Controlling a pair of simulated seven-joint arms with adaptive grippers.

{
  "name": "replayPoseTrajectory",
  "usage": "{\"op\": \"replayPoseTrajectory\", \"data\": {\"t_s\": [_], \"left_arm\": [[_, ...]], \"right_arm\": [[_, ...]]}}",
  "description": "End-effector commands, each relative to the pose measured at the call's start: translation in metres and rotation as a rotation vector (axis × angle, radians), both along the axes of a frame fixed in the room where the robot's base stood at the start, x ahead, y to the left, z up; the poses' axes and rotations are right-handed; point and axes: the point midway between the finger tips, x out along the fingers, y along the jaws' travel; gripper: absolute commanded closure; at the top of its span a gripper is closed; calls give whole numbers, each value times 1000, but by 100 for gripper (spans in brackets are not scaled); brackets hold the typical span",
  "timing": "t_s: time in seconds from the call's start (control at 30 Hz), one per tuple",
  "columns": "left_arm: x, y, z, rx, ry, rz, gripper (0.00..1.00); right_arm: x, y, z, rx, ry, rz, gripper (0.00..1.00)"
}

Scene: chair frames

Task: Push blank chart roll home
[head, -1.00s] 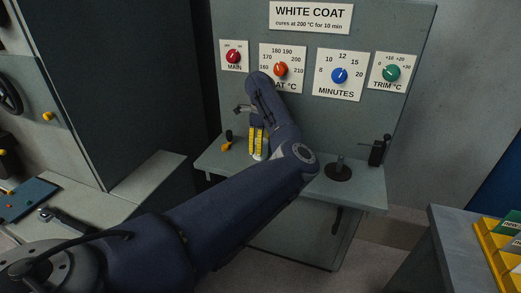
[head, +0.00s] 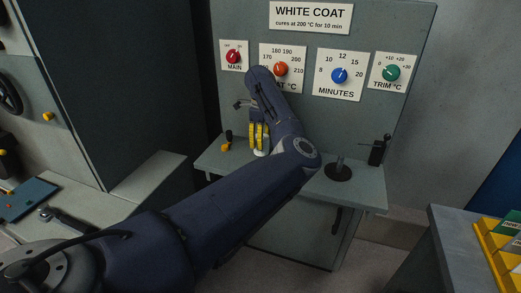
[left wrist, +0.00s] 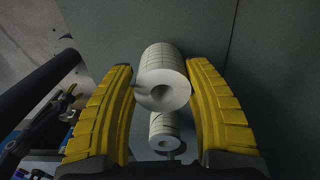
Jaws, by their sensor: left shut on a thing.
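My left gripper (head: 260,146) has its yellow fingers pointing down over the left part of the shelf on the white coat panel. In the left wrist view its fingers are shut on a white chart roll (left wrist: 163,58) with faint grid lines and a hollow core. A second, smaller-looking gridded roll (left wrist: 164,124) shows just below the held one. Whether they touch is unclear. In the head view only a bit of white (head: 261,153) shows under the fingertips. My right gripper is not in view.
The panel (head: 310,110) carries red, orange, blue and green knobs, the orange partly behind my arm. A black spindle (head: 338,170) and a lever (head: 379,150) stand at the shelf's right.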

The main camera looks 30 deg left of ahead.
Motion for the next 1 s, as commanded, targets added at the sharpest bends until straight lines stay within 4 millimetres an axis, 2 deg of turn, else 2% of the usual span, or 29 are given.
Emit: {"op": "replayPoseTrajectory", "data": {"t_s": [0.6, 0.8, 1.0], "left_arm": [[0, 0, 62, -1, -2, 0, 77], [0, 0, 73, -1, -1, -1, 77], [0, 0, 74, 0, 0, 0, 77]], "right_arm": [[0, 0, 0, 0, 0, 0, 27], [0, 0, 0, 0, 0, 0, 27], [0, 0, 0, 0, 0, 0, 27]]}}
